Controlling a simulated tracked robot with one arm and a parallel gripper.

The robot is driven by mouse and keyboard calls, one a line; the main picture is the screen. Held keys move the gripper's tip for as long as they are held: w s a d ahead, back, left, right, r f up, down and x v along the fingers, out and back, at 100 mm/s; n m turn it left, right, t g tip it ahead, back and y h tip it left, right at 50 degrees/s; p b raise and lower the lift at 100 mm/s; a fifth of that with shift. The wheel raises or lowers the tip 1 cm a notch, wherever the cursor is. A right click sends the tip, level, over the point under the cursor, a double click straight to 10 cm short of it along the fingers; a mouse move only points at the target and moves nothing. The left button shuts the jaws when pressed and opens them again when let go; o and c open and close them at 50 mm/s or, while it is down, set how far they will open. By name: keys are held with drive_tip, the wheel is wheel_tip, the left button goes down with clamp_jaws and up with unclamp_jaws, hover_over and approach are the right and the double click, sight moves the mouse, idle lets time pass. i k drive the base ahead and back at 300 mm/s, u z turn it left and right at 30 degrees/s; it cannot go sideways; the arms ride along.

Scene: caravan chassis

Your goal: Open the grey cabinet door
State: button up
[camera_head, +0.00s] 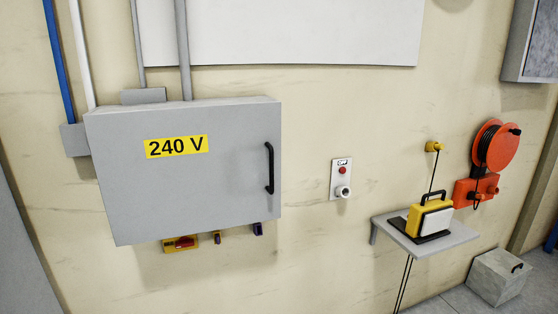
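A grey cabinet (190,205) with a yellow "240 V" label (176,146) is fixed to the wall in the left half of the view. Its door looks shut. A black vertical bar handle (270,168) sits near the door's right edge. My gripper does not show in this view, so its place relative to the handle cannot be seen.
A switch plate with a red button (341,179) is on the wall right of the cabinet. A grey shelf (450,240) carries a yellow work lamp (429,217). An orange cable reel (496,147) hangs further right. A grey box (497,278) stands on the floor.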

sight(170, 172)
drive_tip(key=i, duration=0.95)
drive_tip(key=u, duration=0.05)
